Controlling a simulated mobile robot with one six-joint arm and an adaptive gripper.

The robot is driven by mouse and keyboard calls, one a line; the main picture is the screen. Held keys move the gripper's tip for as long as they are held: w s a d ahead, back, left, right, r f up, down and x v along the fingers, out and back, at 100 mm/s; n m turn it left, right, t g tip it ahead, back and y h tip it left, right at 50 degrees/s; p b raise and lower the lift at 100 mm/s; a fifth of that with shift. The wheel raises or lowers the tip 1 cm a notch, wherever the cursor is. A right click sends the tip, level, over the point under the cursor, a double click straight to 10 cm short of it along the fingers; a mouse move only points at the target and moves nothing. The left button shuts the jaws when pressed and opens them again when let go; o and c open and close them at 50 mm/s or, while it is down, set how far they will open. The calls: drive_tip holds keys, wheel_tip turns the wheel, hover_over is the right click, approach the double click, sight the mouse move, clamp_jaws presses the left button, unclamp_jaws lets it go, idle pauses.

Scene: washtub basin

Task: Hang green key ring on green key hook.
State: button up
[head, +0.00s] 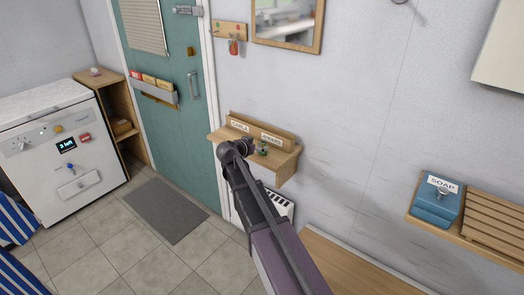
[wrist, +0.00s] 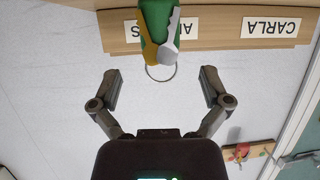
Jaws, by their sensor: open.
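The green key ring (wrist: 160,30) has a green tag, yellowish and silver key parts and a thin metal loop. In the wrist view it is in front of the name labels, with its loop towards my gripper (wrist: 161,88). My gripper is open and empty; its fingers are apart to either side, short of the tag. In the head view a small green thing (head: 263,148) shows on the wall shelf (head: 286,160), beside my gripper (head: 243,145). The key hook board (head: 229,30) is on the wall above; which hook is green is too small to tell.
A red key ring (head: 234,46) hangs on the board, which also shows in the wrist view (wrist: 262,150). A mirror (head: 318,40) is to its right and a teal door (head: 180,60) to its left. A soap box (head: 436,205) stands on a right-hand shelf.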

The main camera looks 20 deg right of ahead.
sight(261, 144)
drive_tip(key=shift+b+x, duration=0.7)
drive_tip(key=shift+x, duration=1.45)
drive_tip(key=shift+c, duration=0.2)
drive_tip(key=c, duration=1.2)
